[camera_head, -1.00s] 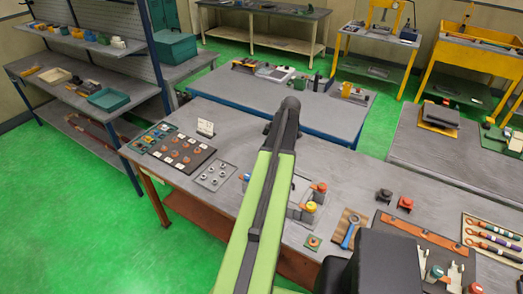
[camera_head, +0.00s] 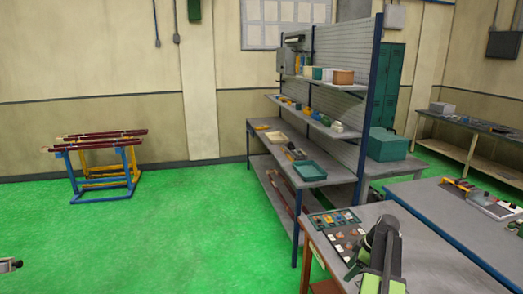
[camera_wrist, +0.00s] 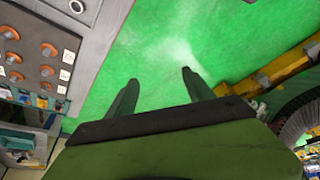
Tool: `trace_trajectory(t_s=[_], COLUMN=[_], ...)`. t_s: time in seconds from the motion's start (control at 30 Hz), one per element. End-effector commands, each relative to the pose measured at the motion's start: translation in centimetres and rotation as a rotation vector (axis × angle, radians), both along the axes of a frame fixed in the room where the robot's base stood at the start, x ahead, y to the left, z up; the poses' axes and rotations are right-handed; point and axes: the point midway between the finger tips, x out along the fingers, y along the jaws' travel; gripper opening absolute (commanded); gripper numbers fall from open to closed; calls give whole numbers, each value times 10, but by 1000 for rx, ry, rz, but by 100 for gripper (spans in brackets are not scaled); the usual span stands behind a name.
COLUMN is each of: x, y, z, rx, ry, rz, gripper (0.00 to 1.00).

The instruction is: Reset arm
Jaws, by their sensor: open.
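My green arm (camera_head: 380,257) shows at the lower right of the head view, over the near workbench. The fingers there are not clearly visible. In the wrist view my gripper (camera_wrist: 160,76) has its two dark green fingers spread apart with nothing between them. Green floor lies beyond the fingertips. The workbench (camera_wrist: 105,14) edge is at the upper left of the wrist view, with a dark board (camera_wrist: 62,45) of orange-brown round parts on it.
A shelf rack (camera_head: 310,172) with bins and small parts stands in the middle. A yellow and blue trestle rack (camera_head: 100,165) stands at the left wall. A second blue-edged table (camera_head: 450,215) is at the right.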

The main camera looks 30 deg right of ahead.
Motion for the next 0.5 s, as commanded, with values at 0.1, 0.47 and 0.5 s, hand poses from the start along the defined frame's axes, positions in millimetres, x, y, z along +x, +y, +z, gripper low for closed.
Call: trace_trajectory(t_s=[0.1,0.47,0.5], x=[64,142,141], y=[90,372,396], z=[-26,-83,-88], rx=[-9,-53,-61], ry=[22,163,180], rz=[154,340,334], gripper=[61,61,61])
